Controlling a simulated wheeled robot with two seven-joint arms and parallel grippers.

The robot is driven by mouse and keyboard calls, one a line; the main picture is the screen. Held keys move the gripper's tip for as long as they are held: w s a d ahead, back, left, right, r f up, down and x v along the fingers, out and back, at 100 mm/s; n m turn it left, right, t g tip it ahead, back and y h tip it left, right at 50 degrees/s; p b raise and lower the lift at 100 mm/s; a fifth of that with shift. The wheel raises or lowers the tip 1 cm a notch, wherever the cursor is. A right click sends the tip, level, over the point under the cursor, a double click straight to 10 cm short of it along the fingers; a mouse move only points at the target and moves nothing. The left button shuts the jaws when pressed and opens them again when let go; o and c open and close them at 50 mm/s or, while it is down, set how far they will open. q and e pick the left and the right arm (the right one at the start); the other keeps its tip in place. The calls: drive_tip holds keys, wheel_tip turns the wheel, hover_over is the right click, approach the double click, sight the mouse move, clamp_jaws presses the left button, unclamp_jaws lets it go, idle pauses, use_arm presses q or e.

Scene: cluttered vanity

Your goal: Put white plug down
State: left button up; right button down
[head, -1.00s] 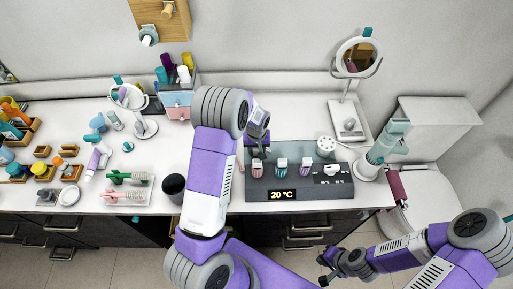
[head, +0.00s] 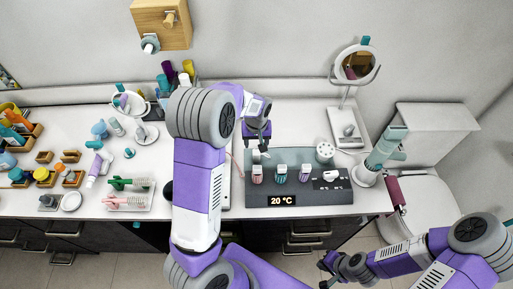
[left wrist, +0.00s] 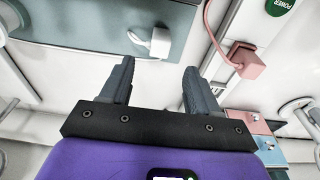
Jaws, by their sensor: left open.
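The white plug (left wrist: 155,42) lies on the grey-blue surface near its edge in the left wrist view, with a short white lead beside it. In the head view it is a small white shape (head: 260,154) at the back left of the grey panel (head: 333,197), just below my left gripper. My left gripper (head: 257,142) is open and empty. In the left wrist view its two fingers (left wrist: 155,78) are spread, and the plug is apart from them. My right gripper (head: 322,272) is low in front of the counter, empty, its fingers apart.
A pink plug (left wrist: 245,60) on a cable lies on the white counter. The panel carries several small coloured items and a 20 °C display (head: 283,201). A round mirror (head: 357,66) stands behind, a teal and white device (head: 384,148) at right. My left arm hides part of the counter.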

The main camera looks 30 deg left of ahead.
use_arm(q)
wheel_tip(320, 180, up, 3)
drive_tip(key=shift+s+f, duration=0.15)
drive_tip(key=shift+f, duration=0.05)
idle(0.5)
